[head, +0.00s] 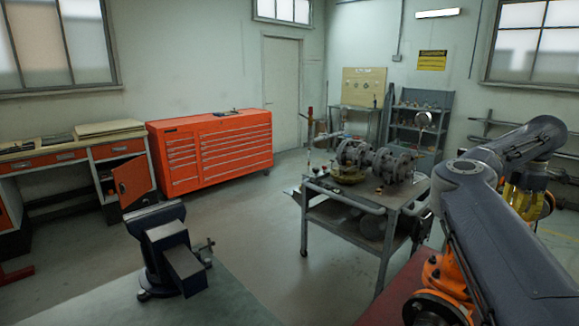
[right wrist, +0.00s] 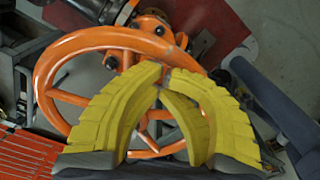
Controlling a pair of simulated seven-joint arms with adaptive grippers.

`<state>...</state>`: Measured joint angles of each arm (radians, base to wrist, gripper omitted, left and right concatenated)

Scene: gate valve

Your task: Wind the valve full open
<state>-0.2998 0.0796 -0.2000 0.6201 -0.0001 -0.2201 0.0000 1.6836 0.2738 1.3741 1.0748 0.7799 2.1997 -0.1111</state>
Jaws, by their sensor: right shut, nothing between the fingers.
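The valve's orange handwheel (right wrist: 100,38) fills the left and middle of the right wrist view, with its spokes and part of its rim behind my fingers. An orange valve part with dark bolts (right wrist: 150,27) sits beyond the rim. My right gripper (right wrist: 167,76) has yellow ribbed fingers, shut with nothing between them, in front of the wheel. I cannot tell whether they touch it. In the head view, yellow finger parts (head: 527,178) show beside my grey right arm, which covers much of the area. My left gripper is not in view.
A red tabletop (head: 392,297) shows at the lower right. A trolley (head: 343,197) carries dark flanged pipework (head: 377,160). A bench vise (head: 168,250) stands on the grey-green bench at the lower left. An orange tool cabinet (head: 215,150) stands behind. The floor between is clear.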

